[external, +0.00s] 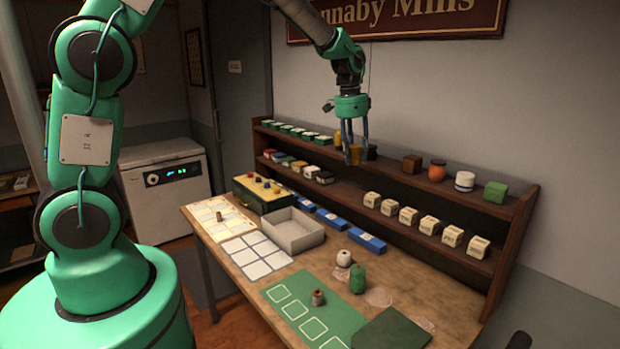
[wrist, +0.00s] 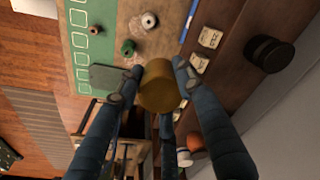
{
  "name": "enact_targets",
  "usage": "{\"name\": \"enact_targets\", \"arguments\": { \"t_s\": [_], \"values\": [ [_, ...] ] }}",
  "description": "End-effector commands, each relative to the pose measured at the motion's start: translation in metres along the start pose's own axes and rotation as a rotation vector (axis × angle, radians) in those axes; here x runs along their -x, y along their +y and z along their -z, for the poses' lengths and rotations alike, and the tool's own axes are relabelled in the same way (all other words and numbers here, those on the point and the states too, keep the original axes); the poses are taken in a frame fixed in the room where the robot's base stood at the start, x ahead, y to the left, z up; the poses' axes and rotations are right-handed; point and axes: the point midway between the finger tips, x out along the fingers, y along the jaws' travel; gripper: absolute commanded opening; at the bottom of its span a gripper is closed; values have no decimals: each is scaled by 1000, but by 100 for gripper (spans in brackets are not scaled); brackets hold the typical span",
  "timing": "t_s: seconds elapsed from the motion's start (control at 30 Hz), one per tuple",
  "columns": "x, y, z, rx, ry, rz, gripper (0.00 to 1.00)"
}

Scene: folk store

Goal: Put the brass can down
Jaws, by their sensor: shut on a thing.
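The brass can (wrist: 158,88) sits between the fingers of my gripper (wrist: 153,80) in the wrist view, and the fingers are shut on it. In the external view my gripper (external: 352,150) hangs down in front of the top level of the wooden shelf. The brass can (external: 355,155) shows there low between the fingers, partly hidden by them. In the wrist view the can is held above the table and shelf, apart from both as far as I can tell.
The wooden shelf (external: 400,172) holds a dark round can (wrist: 270,53), an orange pot (external: 437,171) and several small boxes. On the table are a white spool (external: 343,258), a green spool (external: 357,279), a green mat (external: 290,280), a grey tray (external: 292,238) and a dark green board (external: 392,330).

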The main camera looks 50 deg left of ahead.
Motion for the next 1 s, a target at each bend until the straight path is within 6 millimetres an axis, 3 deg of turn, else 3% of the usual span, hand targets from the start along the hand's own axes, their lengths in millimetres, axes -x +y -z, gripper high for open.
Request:
{"name": "enact_targets", "arguments": {
  "t_s": [0.17,0.37,0.7,1.0],
  "values": [
    [-24,-25,-35,53,-9,6,1],
    [-59,-60,-92,136,-19,16,1],
    [-122,-106,-209,294,-39,32,1],
    [-177,-122,-318,435,-58,43,1]
  ]
}}
